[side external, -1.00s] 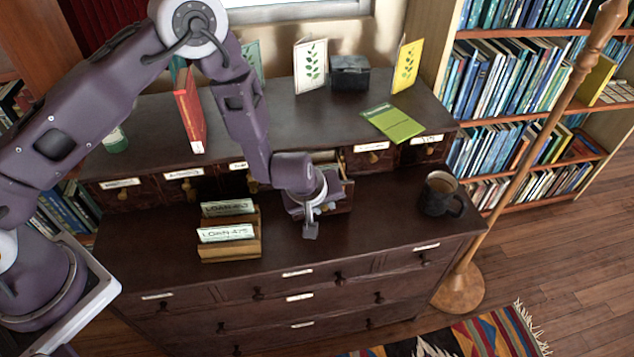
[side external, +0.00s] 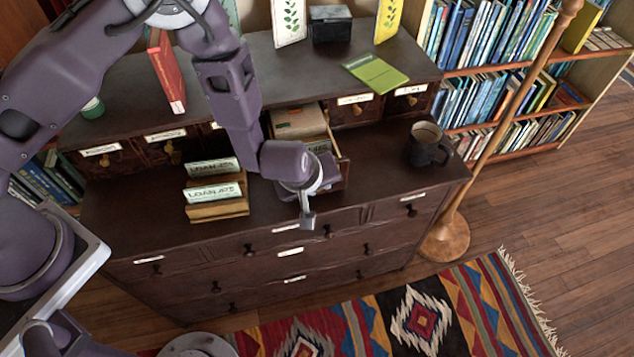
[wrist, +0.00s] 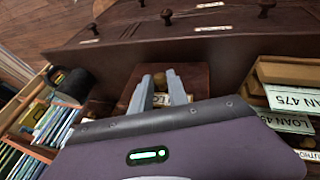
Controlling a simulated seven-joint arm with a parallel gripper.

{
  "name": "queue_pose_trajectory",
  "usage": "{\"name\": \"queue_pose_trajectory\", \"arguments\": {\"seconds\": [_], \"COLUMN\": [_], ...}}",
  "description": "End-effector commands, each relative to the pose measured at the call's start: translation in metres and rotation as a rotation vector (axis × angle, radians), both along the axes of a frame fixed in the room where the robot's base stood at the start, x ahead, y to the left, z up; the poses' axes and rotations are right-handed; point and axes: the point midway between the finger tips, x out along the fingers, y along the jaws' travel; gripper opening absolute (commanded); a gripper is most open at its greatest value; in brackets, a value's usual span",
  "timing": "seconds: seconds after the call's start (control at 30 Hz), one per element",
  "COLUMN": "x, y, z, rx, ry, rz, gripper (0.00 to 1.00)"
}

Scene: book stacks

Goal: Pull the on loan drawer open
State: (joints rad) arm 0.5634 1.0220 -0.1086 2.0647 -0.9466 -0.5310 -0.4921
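The small drawer (side external: 338,158) in the upper row of the dark desk stands pulled out, with papers or cards inside. Its label is hidden, so I cannot read "on loan". My gripper (side external: 307,222) is at its front, above the desk top, and hides most of the drawer front in the side view. In the wrist view my gripper's fingers (wrist: 160,90) stand a little apart over the reddish-brown drawer front (wrist: 197,82). A small brass knob (wrist: 171,75) shows at the fingertips, and the fingers appear closed on it.
A wooden holder (side external: 218,209) with LOAN cards stands left of my gripper. A dark mug (side external: 428,146) of brown liquid stands to the right. A red book (side external: 165,70) and a green booklet (side external: 376,73) are on the upper shelf. The desk's front strip is clear.

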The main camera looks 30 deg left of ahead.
Motion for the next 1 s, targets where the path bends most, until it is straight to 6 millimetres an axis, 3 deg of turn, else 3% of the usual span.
{"name": "queue_pose_trajectory", "arguments": {"seconds": [0.03,0.1,0.4,0.7,1.0], "x": [0.001,0.001,-0.001,-0.026,-0.033], "y": [0.000,0.000,0.000,-0.005,-0.005], "z": [0.001,0.000,0.002,0.052,0.062], "rx": [-0.001,0.000,-0.001,-0.001,0.000], "ry": [-0.002,-0.001,-0.001,-0.003,0.000], "rz": [0.000,0.000,0.000,-0.003,0.001], "gripper": [0.31,0.41,0.41,0.41,0.41]}}
